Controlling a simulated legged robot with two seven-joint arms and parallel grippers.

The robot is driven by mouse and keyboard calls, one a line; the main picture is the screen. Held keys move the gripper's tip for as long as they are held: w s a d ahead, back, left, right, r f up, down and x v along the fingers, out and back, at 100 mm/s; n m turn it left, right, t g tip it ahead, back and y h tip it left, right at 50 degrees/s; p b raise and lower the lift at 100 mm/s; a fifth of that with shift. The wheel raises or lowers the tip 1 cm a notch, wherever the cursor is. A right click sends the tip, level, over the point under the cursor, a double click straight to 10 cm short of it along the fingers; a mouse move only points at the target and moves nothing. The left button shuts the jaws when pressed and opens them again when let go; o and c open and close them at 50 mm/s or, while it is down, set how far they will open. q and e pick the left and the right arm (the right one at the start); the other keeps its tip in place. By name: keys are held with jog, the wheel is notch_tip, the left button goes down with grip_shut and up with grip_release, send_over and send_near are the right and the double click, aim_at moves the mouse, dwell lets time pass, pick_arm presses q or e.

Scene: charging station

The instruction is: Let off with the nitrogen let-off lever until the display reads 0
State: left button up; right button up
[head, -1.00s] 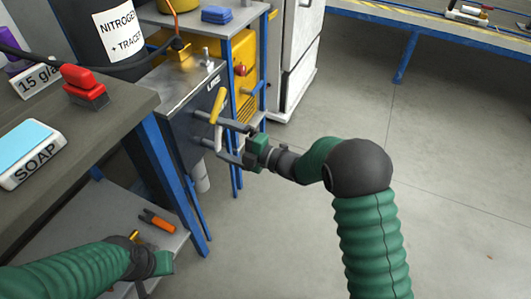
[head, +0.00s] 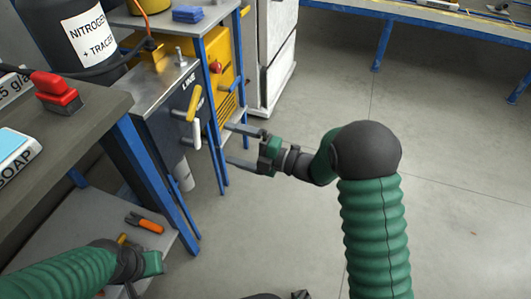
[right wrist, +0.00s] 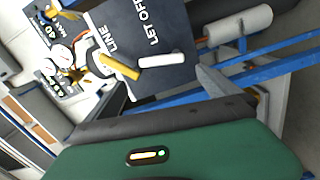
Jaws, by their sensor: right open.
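The dark panel (head: 178,105) carries a yellow lever (head: 194,103) by the word LINE and a pale white lever (head: 197,136) just below it. In the right wrist view the white lever (right wrist: 162,60) lies near the words LET OFF, beside the yellow lever (right wrist: 118,66). My right gripper (head: 230,144) is open and empty, to the right of the white lever and apart from it in the picture. My left gripper (head: 148,264) is low at the left over the lower shelf; its fingers do not show clearly.
A nitrogen and tracer tank (head: 85,35) stands behind the panel. An orange-handled tool (head: 146,222) lies on the lower shelf (head: 70,210). The floor at right is clear.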

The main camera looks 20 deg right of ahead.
jog(key=v, duration=0.9)
dwell(0.3)
jog(key=shift+w, duration=0.1)
jog(key=p+v, duration=0.5)
jog(key=v, duration=1.2)
jog(key=shift+f, duration=0.2)
jog(key=shift+w, duration=0.1)
